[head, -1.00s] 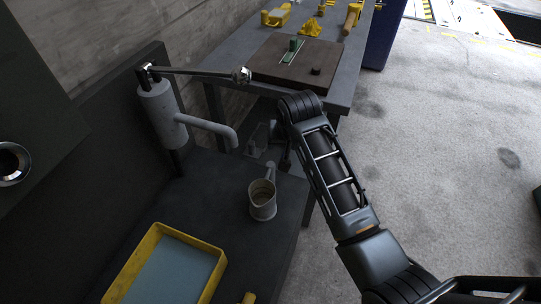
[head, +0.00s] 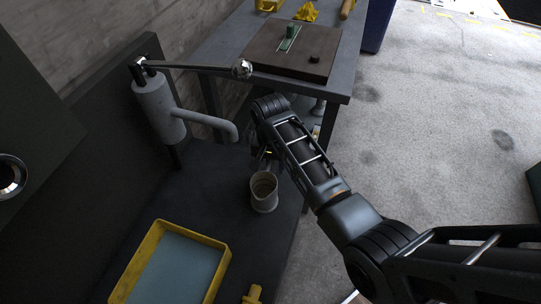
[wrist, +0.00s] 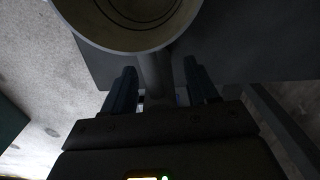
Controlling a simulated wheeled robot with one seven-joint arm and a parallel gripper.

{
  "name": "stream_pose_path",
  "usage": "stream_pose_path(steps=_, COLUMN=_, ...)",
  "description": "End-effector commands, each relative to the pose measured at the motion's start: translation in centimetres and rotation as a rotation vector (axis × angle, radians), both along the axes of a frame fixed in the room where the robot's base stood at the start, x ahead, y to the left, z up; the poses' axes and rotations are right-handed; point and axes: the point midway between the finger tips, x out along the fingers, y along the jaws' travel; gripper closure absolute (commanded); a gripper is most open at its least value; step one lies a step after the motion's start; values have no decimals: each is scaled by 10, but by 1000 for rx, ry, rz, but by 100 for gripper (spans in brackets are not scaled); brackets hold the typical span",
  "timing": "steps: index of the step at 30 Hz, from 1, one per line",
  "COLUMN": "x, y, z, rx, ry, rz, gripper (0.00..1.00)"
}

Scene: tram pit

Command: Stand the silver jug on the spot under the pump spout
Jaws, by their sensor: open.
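The silver jug (head: 264,194) stands upright on the dark bench, to the right of and nearer than the pump spout (head: 212,124). In the wrist view the jug's round body (wrist: 135,25) fills the top, and its handle (wrist: 155,76) runs down between my two fingers. My gripper (wrist: 160,82) is open around the handle, with a gap visible on each side. In the head view my gripper (head: 264,164) is just behind the jug, largely hidden by my arm. The bench (head: 205,172) under the spout is bare; I cannot make out a marked spot.
The grey pump (head: 158,108) has a long lever (head: 200,69) reaching right above the spout. A yellow tray (head: 142,262) and a small yellow object (head: 253,294) lie nearer. A second table (head: 222,50) with a brown board (head: 262,58) stands behind.

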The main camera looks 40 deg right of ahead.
Motion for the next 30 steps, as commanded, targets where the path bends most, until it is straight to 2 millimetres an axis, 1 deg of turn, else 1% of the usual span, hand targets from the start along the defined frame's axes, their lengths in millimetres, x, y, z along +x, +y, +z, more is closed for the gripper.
stream_pose_path(steps=4, x=0, y=0, z=-8, rx=-1, ry=-1, rz=0, gripper=42)
stream_pose_path(steps=12, x=0, y=0, z=-9, rx=0, ry=-1, rz=1, gripper=42)
stream_pose_path(steps=14, x=0, y=0, z=-9, rx=0, ry=-1, rz=1, gripper=47)
stream_pose_path(steps=30, x=0, y=0, z=-9, rx=0, ry=-1, rz=1, gripper=98)
